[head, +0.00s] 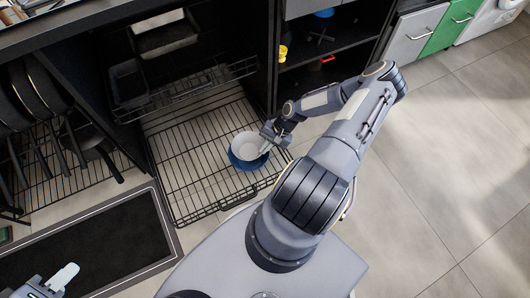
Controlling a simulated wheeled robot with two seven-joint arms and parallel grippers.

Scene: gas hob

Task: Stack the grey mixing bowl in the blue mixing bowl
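The grey mixing bowl (246,143) looks pale inside and sits within the blue mixing bowl (240,163), whose rim shows around its lower and left sides. Both are on the pulled-out wire rack. From above I cannot tell how deep the grey bowl rests. My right gripper (266,146) is at the grey bowl's right rim, with its fingers partly hidden and small; whether it grips the rim is unclear. My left gripper (63,279) is at the bottom left corner, far from the bowls, with a pale finger showing and no object seen in it.
The wire rack (185,180) has free room left of the bowls. Above it is another rack with dark trays (165,37). Pans (40,90) hang at the left. A dark mat (95,240) lies on the floor. A shelf with a yellow item (283,53) is behind.

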